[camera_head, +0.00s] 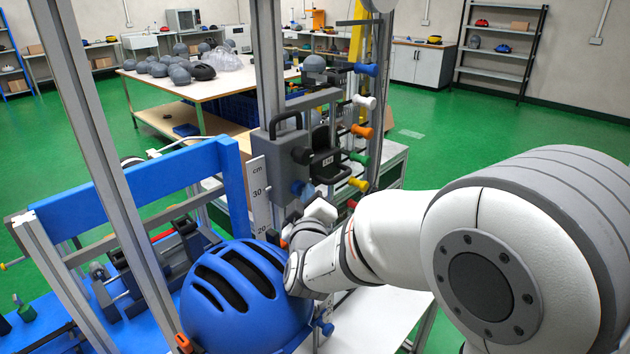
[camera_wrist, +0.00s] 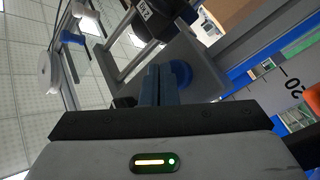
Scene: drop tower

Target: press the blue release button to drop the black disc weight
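The blue release button (camera_head: 297,187) is a round knob low on the grey carriage box (camera_head: 286,158) of the tower. It also shows in the wrist view (camera_wrist: 181,73), just behind and right of my fingertips. The black disc weight (camera_head: 322,140) sits beside the box on the carriage, with a white label on its side. In the wrist view its dark underside (camera_wrist: 147,24) is above the fingers. My gripper (camera_wrist: 158,70) has its fingers together, with nothing seen between them. It points up below the carriage, close to the button; I cannot tell whether they touch.
A blue helmet (camera_head: 250,290) stands beneath the carriage, close to my wrist. A cm scale (camera_head: 260,195) runs down the post. Several coloured knobs (camera_head: 361,131) line the right side of the tower. A blue frame (camera_head: 236,190) stands at the left.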

